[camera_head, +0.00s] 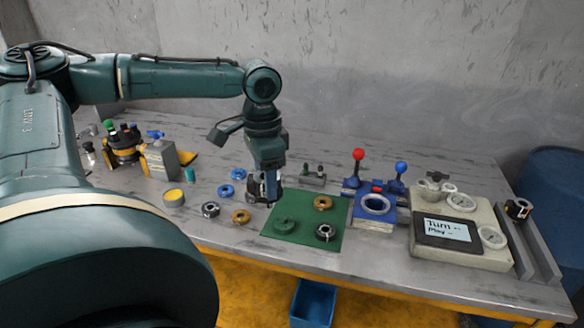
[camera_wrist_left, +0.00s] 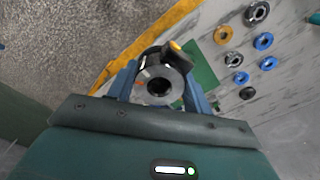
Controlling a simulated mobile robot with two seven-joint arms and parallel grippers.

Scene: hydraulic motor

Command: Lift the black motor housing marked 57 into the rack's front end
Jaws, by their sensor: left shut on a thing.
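My left gripper (camera_head: 265,190) is above the table, near the back left corner of the green mat. It is shut on a black motor housing, a short cylinder with a round bore and an orange mark, which shows between the fingers in the left wrist view (camera_wrist_left: 160,86). In the head view the fingers mostly hide it, and no number is readable. The grey rack (camera_head: 540,250) is a long channel at the table's right end. Another dark cylinder (camera_head: 518,210) with a red mark sits in its far part. The rack's front part is empty. My right gripper is out of view.
The green mat (camera_head: 270,228) holds several rings. Between it and the rack stand a blue fixture (camera_head: 374,223) with upright red and blue knobbed levers, and a pale gauge panel (camera_head: 460,258). Loose rings lie left of the mat. A blue bin (camera_head: 312,303) is below the table edge.

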